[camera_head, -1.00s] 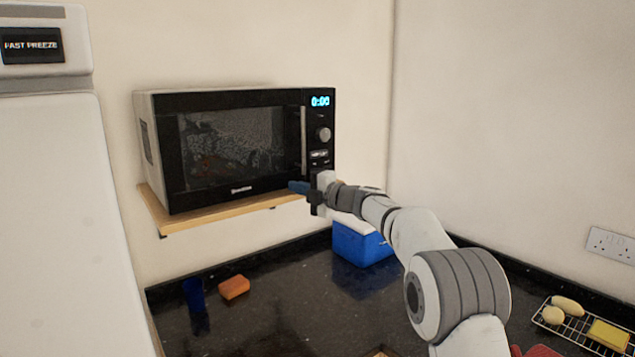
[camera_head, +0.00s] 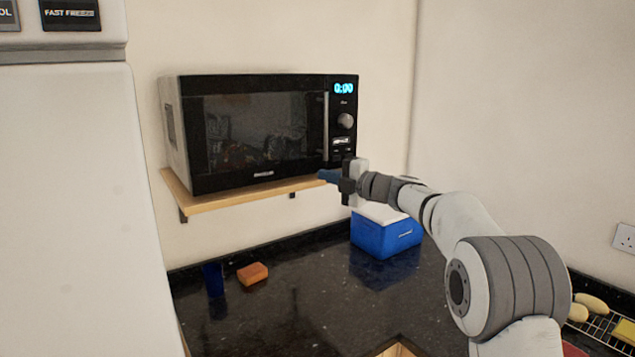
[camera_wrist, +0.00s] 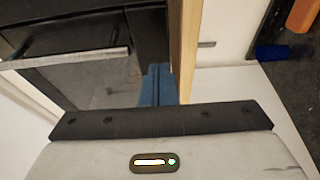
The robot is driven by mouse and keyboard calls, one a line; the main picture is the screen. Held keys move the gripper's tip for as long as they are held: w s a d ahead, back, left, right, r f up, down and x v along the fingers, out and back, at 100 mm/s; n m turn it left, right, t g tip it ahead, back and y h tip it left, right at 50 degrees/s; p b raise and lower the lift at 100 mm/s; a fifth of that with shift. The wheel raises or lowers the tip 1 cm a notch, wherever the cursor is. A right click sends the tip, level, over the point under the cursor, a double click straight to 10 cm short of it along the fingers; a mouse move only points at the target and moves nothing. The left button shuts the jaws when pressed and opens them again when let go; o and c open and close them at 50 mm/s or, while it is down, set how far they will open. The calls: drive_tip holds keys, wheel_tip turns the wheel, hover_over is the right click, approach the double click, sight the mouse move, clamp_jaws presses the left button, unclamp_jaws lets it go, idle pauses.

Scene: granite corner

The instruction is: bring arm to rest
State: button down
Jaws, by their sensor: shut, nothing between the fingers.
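My arm reaches up from the lower right in the head view. My gripper (camera_head: 328,176) is in front of the lower right part of the microwave (camera_head: 262,130), near the front edge of its wooden shelf (camera_head: 240,196). Its blue fingers are shut and empty. In the wrist view the shut fingers (camera_wrist: 158,84) point toward the microwave front, with the metal door handle (camera_wrist: 70,58) to their left and the shelf edge (camera_wrist: 183,50) just right of them. I cannot tell whether they touch either. The microwave door looks closed and its display reads 0:00.
A blue and white cooler box (camera_head: 385,238) stands on the dark granite counter (camera_head: 300,285) below my gripper. A blue cup (camera_head: 213,280) and an orange sponge (camera_head: 253,273) are at left. A white fridge (camera_head: 85,210) fills the left side. A wire rack (camera_head: 600,324) is at lower right.

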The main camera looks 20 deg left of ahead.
drive_tip(key=d+r+m+t+h+b, duration=0.3)
drive_tip(key=d+m+t+h, duration=0.7)
drive_tip(key=d, duration=1.1)
drive_tip(key=s+d+f+m+g+h+p, duration=0.1)
drive_tip(key=s+d+f+m+h, duration=0.15)
drive_tip(key=s+d+m, duration=0.3)
drive_tip(key=s+d+f+m+g+h, duration=0.1)
drive_tip(key=s+d+f+m+h, duration=0.2)
drive_tip(key=d+m, duration=0.4)
drive_tip(key=s+d+f+m+g, duration=0.1)
drive_tip(key=s+f+m+g, duration=0.2)
drive_tip(key=s+f, duration=0.4)
drive_tip(key=s+d+f+m+g, duration=0.1)
drive_tip(key=s+f+m+g, duration=0.2)
drive_tip(key=s+f, duration=0.4)
drive_tip(key=s+d+f+m+g+h, duration=0.1)
drive_tip(key=s+f+m+g, duration=0.2)
drive_tip(key=s, duration=1.8)
wheel_tip(320, 180, down, 4)
drive_tip(key=g, duration=0.2)
drive_tip(key=shift+g, duration=0.3)
drive_tip(key=shift+a, duration=0.15)
